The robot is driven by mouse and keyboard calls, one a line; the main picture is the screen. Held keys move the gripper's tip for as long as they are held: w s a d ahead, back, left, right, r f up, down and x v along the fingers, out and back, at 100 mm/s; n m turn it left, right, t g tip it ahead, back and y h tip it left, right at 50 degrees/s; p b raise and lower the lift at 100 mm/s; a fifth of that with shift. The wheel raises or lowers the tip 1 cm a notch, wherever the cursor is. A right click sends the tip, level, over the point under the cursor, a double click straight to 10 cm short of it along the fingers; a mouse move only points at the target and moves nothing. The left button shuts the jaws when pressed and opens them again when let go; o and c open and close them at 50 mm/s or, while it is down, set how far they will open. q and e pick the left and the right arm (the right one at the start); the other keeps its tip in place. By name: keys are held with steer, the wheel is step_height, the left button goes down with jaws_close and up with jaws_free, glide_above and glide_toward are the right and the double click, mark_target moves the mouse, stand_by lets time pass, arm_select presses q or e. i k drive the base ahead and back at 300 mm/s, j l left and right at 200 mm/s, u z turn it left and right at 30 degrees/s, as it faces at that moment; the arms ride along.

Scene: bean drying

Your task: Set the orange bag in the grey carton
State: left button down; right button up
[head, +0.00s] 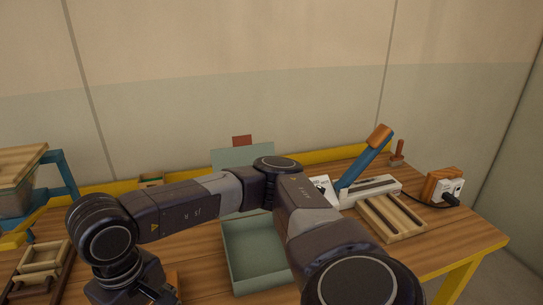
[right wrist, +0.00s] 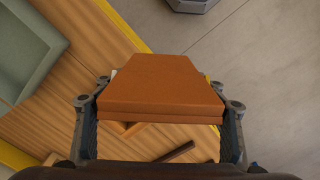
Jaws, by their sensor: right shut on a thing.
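The orange bag (right wrist: 160,85) is between the two fingers of my right gripper (right wrist: 162,103), which is shut on it. In the right wrist view it hangs over the table's yellow edge, with floor beyond. A sliver of orange, perhaps the bag, shows beside my right wrist in the head view. The grey carton, grey-green and open on top, stands on the table in the head view (head: 231,254), to the right of my right wrist, partly behind my arm. It also shows at the upper left of the right wrist view (right wrist: 48,62). My left gripper is not in view.
A white device with a blue, orange-ended lever (head: 363,160) and a slatted wooden rack (head: 392,217) stand right of the carton. Wooden frames (head: 42,262) and a blue-framed stand (head: 62,177) are at the left. Bare table (head: 455,240) shows at the right.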

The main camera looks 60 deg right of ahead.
mark_target(262, 264)
steer(key=z, duration=1.4)
steer(key=i+j+z, duration=0.4)
steer(key=j+z, duration=0.15)
steer(key=j, duration=0.15)
steer(key=i+j+z, duration=0.25)
steer(key=k+j, duration=0.1)
